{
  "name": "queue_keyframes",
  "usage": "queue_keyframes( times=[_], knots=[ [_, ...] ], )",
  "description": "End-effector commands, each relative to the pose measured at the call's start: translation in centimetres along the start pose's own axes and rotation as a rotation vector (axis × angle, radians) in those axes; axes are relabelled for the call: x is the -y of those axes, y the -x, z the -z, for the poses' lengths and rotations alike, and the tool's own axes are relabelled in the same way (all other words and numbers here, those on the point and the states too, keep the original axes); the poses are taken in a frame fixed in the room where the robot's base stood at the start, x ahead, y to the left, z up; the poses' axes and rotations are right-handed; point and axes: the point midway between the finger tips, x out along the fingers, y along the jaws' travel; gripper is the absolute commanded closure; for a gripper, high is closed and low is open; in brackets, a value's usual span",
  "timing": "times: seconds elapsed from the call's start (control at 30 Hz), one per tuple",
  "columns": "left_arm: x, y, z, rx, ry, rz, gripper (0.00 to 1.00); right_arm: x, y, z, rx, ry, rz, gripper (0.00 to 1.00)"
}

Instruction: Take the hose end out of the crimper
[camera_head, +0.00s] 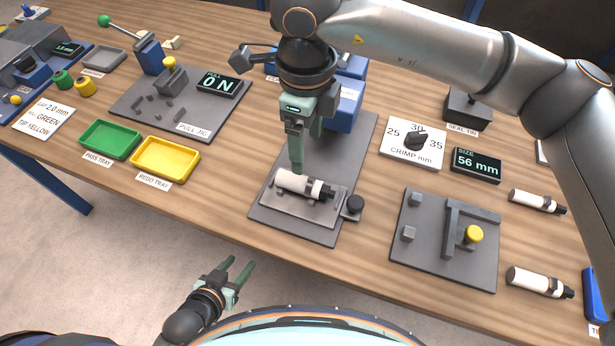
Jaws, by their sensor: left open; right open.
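A white hose end (292,181) with a dark ring and dark tip lies on the grey sled (290,207) at the front of the crimper's grey base plate (361,150). The crimper's blue body (342,115) stands behind, partly hidden by my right arm. My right gripper (304,155) points down over the hose end, fingers apart. One fingertip appears right at its upper edge; I cannot tell whether it touches. My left gripper (243,263) is open and empty, off the table's front edge.
A dark knob (355,203) sits at the sled's right end. A grey fixture with a yellow knob (474,233) stands to the right, with two more hose ends (532,201) (535,281) beyond. Green (110,140) and yellow (165,159) trays lie left. Bare wood separates them from the crimper.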

Motion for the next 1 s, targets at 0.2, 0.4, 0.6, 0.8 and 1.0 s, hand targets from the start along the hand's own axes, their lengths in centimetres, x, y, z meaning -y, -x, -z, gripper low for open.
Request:
queue_keyframes(
  times=[0.2,0.4,0.6,0.8,1.0],
  knots=[
    [0.0,0.4,0.4,0.001,0.000,0.000,0.50,-0.1,-3.9,0.0,0.000,0.000,-0.007,0.21],
    [-0.1,0.5,0.5,0.002,0.000,0.000,0.50,-0.2,-5.3,-0.1,0.002,0.002,-0.006,0.21],
    [-0.1,1.2,1.2,0.002,0.000,0.000,0.50,-0.6,-8.0,-0.1,-0.001,0.001,-0.009,0.21],
    [-0.1,1.3,1.3,0.002,0.000,0.000,0.50,-0.6,-10.2,-0.2,0.002,0.001,-0.006,0.21],
    [-0.1,1.3,1.3,0.002,0.001,0.000,0.50,-0.6,-10.4,-0.2,0.003,0.002,-0.005,0.21]
  ],
)
